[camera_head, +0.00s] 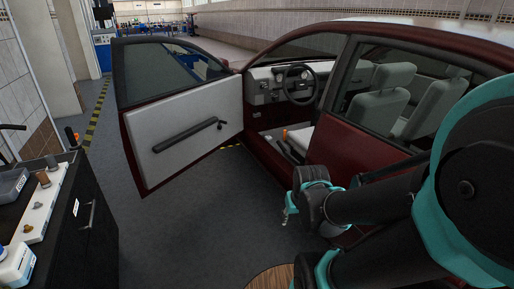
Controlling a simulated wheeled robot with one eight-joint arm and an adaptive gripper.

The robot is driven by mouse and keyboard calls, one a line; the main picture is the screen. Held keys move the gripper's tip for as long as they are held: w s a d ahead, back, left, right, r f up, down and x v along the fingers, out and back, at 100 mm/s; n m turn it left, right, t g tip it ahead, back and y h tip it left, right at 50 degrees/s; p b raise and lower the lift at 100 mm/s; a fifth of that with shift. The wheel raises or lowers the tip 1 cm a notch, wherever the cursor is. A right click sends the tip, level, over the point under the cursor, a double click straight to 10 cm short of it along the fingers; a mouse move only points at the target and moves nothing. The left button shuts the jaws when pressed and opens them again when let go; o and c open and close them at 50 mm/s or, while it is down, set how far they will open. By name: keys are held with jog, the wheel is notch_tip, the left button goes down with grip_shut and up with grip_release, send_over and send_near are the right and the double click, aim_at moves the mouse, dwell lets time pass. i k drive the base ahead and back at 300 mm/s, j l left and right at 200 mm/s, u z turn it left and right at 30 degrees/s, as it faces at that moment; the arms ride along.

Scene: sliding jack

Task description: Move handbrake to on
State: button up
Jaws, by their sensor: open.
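A dark red car (345,150) stands with its front door (185,120) swung wide open to the left. Inside are a steering wheel (298,84) and grey seats. A small orange-tipped part (285,134) shows low in the door opening, beside the seat; it may be the handbrake lever, but it is too small to tell its position. My gripper (289,213) is at the end of my teal and black arm, outside the car, below and in front of the door opening. It is open, seen small, and holds nothing visible. It is apart from the orange-tipped part.
A dark tool cabinet (92,222) with items on top stands at the left. Grey floor (195,235) between it and the car is clear. The open door and the red rear body panel bound the door opening. A round wooden top (270,279) shows at the bottom.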

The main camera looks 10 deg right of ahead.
aim_at(281, 146)
jog(key=i+z, duration=0.35)
jog(key=i, duration=0.5)
jog(key=i+j, duration=0.4)
jog(key=i+j+z, duration=0.1)
jog(key=i+j, duration=0.3)
jog(key=j, duration=0.2)
jog(key=i+j, duration=0.4)
jog(key=j, duration=0.15)
jog(key=i+j+z, duration=0.1)
jog(key=i+j, duration=0.3)
jog(key=j+z, duration=0.1)
jog(key=z, duration=0.3)
jog(key=j+z, duration=0.1)
jog(key=z, duration=0.25)
jog(key=i+j+z, duration=0.1)
jog(key=z, duration=0.3)
